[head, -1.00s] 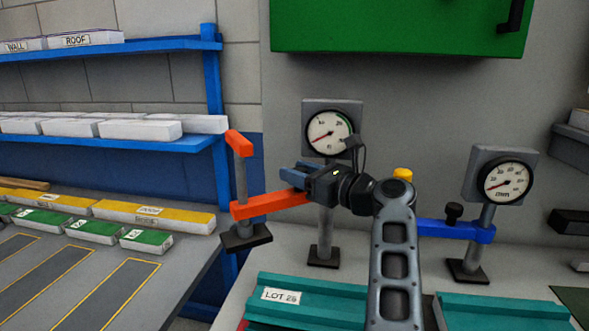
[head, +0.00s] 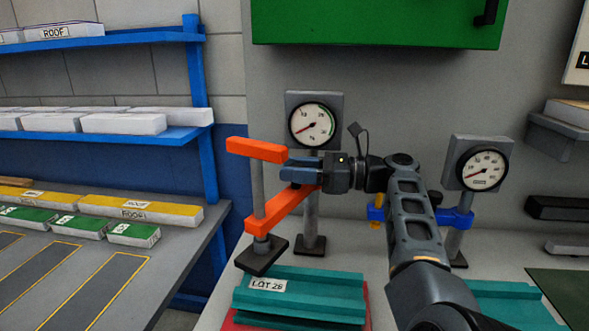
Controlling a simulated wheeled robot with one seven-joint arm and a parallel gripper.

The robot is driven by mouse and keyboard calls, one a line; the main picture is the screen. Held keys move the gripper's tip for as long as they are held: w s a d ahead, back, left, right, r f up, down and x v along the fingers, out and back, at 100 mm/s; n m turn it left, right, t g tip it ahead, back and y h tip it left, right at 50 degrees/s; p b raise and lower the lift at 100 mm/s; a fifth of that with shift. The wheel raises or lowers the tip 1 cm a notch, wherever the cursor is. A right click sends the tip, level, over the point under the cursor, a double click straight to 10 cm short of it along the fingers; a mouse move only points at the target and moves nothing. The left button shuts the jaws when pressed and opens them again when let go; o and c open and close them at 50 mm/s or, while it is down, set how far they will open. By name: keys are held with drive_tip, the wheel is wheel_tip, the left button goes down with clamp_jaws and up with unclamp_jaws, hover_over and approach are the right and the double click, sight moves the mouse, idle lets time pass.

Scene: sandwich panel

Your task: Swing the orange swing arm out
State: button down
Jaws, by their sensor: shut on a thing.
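The orange swing arm (head: 277,211) is a flat bar on a grey post with a dark base plate, left of the middle in the head view. It reaches from the post toward the upper right, back toward the wall. A second orange bar (head: 256,150) tops the same post. My gripper (head: 297,172) comes in from the right and is shut on the far end of the orange swing arm. The fingers partly hide that end, so the exact contact is not clear.
A dial gauge (head: 316,124) stands on a post close behind my gripper. Another gauge (head: 483,170) and a blue swing arm (head: 458,218) stand to the right, partly behind my arm. A teal block labelled LOT 26 (head: 300,292) lies in front. A parts table (head: 178,262) is at left.

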drive_tip(key=shift+f, duration=0.1)
drive_tip(key=c, duration=0.7)
unclamp_jaws()
drive_tip(key=d, duration=0.5)
drive_tip(key=d+b, duration=0.1)
drive_tip(key=d, duration=0.1)
drive_tip(key=shift+s+d, duration=0.35)
drive_tip(key=shift+c, duration=0.4)
